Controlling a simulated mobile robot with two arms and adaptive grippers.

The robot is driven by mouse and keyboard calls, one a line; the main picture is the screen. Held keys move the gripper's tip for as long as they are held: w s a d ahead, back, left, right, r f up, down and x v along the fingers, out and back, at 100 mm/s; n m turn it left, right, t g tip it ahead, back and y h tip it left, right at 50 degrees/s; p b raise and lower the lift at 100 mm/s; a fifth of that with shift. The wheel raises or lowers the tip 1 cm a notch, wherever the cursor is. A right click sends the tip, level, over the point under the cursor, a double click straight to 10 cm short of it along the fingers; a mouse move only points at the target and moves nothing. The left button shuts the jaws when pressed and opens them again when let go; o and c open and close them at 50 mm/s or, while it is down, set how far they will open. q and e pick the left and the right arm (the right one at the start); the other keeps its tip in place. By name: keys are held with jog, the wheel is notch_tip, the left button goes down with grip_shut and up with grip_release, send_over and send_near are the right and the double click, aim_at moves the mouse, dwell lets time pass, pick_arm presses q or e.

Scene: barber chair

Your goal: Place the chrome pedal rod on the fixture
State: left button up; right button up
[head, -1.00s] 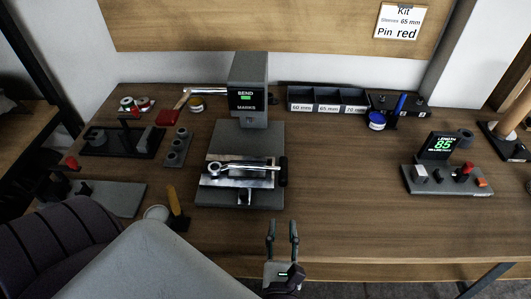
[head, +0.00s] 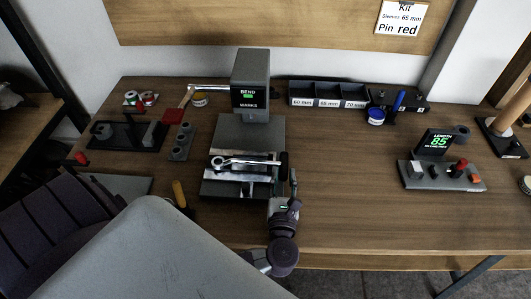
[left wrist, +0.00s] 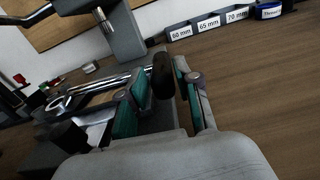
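The chrome pedal rod (head: 250,162) lies crosswise over bright metal blocks on the grey fixture plate (head: 240,130). Its ring end (head: 217,162) is at the left. Its black pedal grip (head: 283,162) is at the right, just past the plate's edge. The rod also shows in the left wrist view (left wrist: 92,87). My left gripper (head: 283,186) is open, at the near side of the black grip. In the left wrist view the grip (left wrist: 163,76) shows in the gap between the teal-padded fingers; contact cannot be told. My right gripper is not in view.
The BEND MARKS display post (head: 250,85) stands behind the plate. Labelled sleeve bins (head: 328,95) and a blue-lidded jar (head: 376,116) are at the back. A length gauge (head: 442,175) reading 85 stands at right. The table between plate and gauge is clear.

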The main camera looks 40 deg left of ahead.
pick_arm(q)
jog(key=shift+w+a, duration=0.35)
jog(key=shift+w, duration=0.2)
grip_shut()
jog(key=shift+r, duration=0.15)
